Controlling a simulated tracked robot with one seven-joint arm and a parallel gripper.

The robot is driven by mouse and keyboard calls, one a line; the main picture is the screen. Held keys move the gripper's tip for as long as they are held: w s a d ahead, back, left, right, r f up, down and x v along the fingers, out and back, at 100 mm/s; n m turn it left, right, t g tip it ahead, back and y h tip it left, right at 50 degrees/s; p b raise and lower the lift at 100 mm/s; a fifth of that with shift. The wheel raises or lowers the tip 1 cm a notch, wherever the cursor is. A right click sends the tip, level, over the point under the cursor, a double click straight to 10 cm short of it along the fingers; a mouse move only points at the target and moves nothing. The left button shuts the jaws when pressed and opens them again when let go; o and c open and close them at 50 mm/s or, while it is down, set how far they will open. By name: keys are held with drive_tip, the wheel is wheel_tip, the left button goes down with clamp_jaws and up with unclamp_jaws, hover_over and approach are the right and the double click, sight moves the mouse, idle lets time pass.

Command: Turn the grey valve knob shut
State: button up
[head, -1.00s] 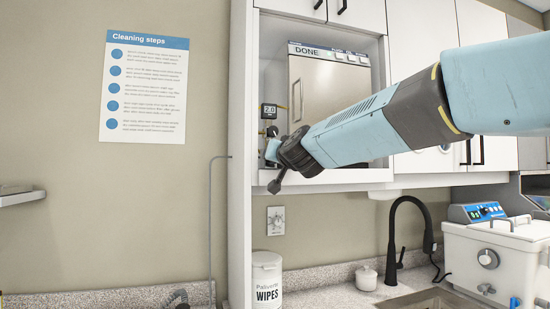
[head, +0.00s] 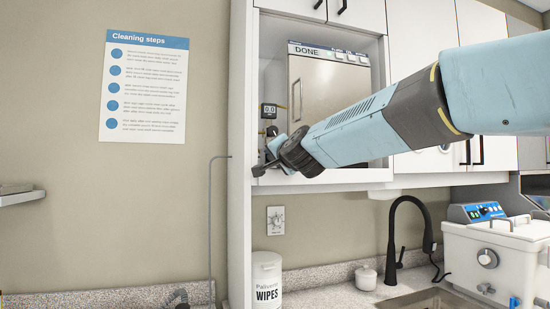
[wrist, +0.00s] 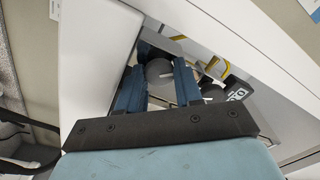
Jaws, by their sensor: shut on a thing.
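The grey valve knob (wrist: 159,72) shows between the two blue fingers of my gripper (wrist: 160,82) in the wrist view. The fingers are shut on its sides. In the head view my gripper (head: 272,150) reaches into the left side of the cabinet bay, and its dark wrist hides the knob there. The small dark gauge (head: 269,110) just above reads 0.0; it also shows in the wrist view (wrist: 236,95), to the right of the fingers.
The autoclave (head: 312,98), marked DONE, stands in the bay to the right of the gauge. The white side panel (head: 241,150) is close on the left. Yellow pipes (wrist: 209,54) run behind the knob. A wipes tub (head: 267,280) stands on the counter below.

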drive_tip(key=shift+d+f, duration=0.1)
drive_tip(key=shift+d, duration=0.05)
drive_tip(key=o, duration=1)
drive_tip(key=n, duration=1)
drive_tip(key=shift+a, duration=0.2)
drive_tip(key=v, duration=1.4)
drive_tip(key=shift+s+d+f+g+h, duration=0.25)
drive_tip(key=shift+s+d+f+g, duration=1.05)
drive_tip(key=shift+f, duration=1.7)
drive_tip(key=shift+s+d+f+g+h, duration=0.3)
drive_tip(key=shift+s+d+f+g, duration=1)
drive_tip(key=shift+f, duration=1.65)
drive_tip(key=shift+s+d+f+g+h, duration=0.25)
drive_tip(key=shift+s+d+f+g, duration=0.55)
drive_tip(key=shift+s+d+f, duration=1.55)
drive_tip(key=shift+w+a+f, duration=0.2)
drive_tip(key=shift+a+f, duration=0.1)
drive_tip(key=shift+a, duration=0.15)
drive_tip(key=shift+w+a+f, duration=0.2)
drive_tip(key=shift+a+f, duration=0.15)
drive_tip(key=shift+a, duration=0.15)
